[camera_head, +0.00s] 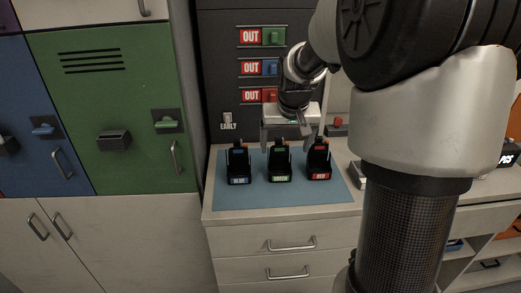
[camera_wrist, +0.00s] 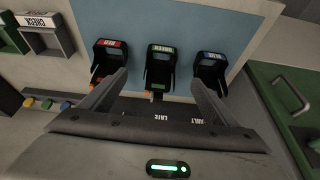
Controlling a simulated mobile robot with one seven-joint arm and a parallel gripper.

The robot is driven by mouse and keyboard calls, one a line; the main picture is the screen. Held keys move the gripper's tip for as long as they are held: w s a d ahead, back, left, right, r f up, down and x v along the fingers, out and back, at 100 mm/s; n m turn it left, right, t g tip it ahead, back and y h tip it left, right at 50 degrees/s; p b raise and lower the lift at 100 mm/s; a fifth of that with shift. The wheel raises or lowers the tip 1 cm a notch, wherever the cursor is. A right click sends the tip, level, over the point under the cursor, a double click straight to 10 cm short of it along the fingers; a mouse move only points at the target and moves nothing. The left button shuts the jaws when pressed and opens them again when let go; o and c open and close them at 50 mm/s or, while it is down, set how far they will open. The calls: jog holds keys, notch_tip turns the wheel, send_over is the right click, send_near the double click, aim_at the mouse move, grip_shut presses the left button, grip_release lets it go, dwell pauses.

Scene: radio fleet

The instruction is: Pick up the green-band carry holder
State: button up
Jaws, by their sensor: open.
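The green-band carry holder (camera_head: 279,165) is a black holder labelled GREEN, upright on a blue mat (camera_head: 240,203) between a blue-band holder (camera_head: 238,166) and a red-band holder (camera_head: 319,162). In the wrist view the green-band holder (camera_wrist: 160,66) sits in the middle, between the red-band holder (camera_wrist: 108,60) on the left and the blue-band holder (camera_wrist: 210,68) on the right. My gripper (camera_head: 290,148) is open above and behind the green-band holder. In the wrist view its two fingers (camera_wrist: 160,80) point toward the holders with the green one between them; contact cannot be told.
The mat lies on a white drawer cabinet (camera_head: 290,228). A dark panel (camera_head: 220,60) with OUT signs and coloured switches stands behind. A green locker (camera_head: 110,120) is at left. A grey tray marked CHECK (camera_wrist: 45,30) shows in the wrist view. Neighbouring holders stand close on both sides.

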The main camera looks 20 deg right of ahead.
send_near(280, 169)
jog(key=shift+s+a+f+b, duration=0.3)
jog(key=shift+s+f, duration=0.5)
jog(key=shift+x, duration=2.75)
jog(key=shift+w+a, duration=0.1)
jog(key=shift+a, duration=0.05)
jog(key=shift+c, duration=0.3)
jog(key=shift+r, duration=0.1)
jog(key=c, duration=1.1)
